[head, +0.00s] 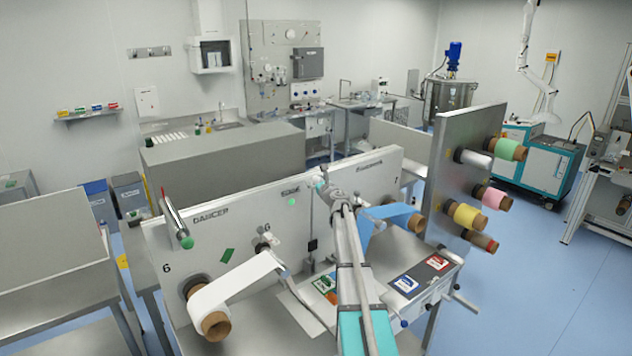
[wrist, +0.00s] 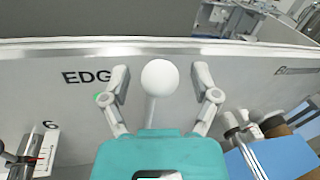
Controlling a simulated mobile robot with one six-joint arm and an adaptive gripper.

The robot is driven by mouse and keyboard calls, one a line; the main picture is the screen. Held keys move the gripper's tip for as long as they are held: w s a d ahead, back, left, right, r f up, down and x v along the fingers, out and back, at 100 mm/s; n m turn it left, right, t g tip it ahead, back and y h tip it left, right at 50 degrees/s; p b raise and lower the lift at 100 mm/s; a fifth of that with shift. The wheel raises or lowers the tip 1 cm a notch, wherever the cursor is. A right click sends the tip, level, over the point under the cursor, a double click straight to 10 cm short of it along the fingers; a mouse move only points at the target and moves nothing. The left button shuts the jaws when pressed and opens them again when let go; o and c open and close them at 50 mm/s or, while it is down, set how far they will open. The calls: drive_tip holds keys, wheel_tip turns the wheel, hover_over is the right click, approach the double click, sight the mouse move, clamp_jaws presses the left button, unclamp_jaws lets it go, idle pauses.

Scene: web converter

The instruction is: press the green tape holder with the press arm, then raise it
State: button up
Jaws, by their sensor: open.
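My gripper (head: 323,184) is open in front of the white machine panel (head: 375,172), near the "EDGE" lettering. In the wrist view its fingers (wrist: 161,80) stand on either side of a white ball knob (wrist: 160,74) on a pale rod, with gaps on both sides. The knob looks like the end of the press arm, but I cannot tell for sure. In the head view, a green-labelled holder (head: 325,283) lies on the machine's table, left of my arm and partly hidden by it. A blue-labelled holder (head: 404,283) and a red-labelled holder (head: 437,263) lie to the right.
A white web roll (head: 216,322) sticks out at the left front. A blue web (head: 397,216) runs right of my arm. An upright panel (head: 464,150) at right carries several coloured rolls.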

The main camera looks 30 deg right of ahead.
drive_tip(key=shift+w, duration=0.1)
clamp_jaws()
idle(0.4)
